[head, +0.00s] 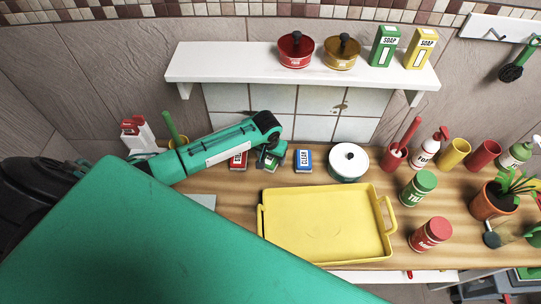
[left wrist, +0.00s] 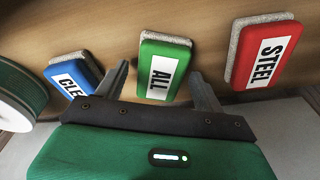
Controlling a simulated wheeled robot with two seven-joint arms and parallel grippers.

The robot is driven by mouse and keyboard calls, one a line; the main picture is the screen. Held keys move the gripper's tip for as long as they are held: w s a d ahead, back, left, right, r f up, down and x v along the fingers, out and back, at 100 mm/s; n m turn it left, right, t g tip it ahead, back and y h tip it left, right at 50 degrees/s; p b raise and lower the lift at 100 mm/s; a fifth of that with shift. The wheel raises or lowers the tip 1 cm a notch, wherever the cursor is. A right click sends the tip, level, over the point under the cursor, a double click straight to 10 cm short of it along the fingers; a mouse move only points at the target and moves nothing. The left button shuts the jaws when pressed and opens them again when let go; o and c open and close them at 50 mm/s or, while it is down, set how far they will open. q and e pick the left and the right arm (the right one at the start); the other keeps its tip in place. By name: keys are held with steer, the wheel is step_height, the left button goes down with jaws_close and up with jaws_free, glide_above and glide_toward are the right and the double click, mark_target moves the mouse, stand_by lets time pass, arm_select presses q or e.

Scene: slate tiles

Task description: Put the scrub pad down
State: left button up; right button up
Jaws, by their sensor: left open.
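Three scrub pads sit in a row on the wooden counter near the wall. The green pad marked ALL (left wrist: 163,68) is in the middle, the red pad marked STEEL (left wrist: 262,52) to its right and the blue pad (left wrist: 73,80) to its left in the left wrist view. In the head view the red pad (head: 238,161) and blue pad (head: 303,160) show; the green pad (head: 281,149) is partly hidden by my gripper. My left gripper (left wrist: 160,75) is open, one finger on each side of the green pad. My right gripper is not in view.
A yellow tray (head: 264,222) lies in front of the pads. A white shelf (head: 225,62) hangs above. Canisters, cups and a plant (head: 490,203) crowd the right side.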

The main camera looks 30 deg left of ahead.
mark_target(269, 161)
arm_select(q)
step_height(269, 161, up, 12)
steer(key=s+b, duration=0.1)
steer(key=shift+s+b, duration=0.35)
steer(key=shift+s, duration=0.05)
steer(key=shift+d, duration=0.1)
stand_by(0.5)
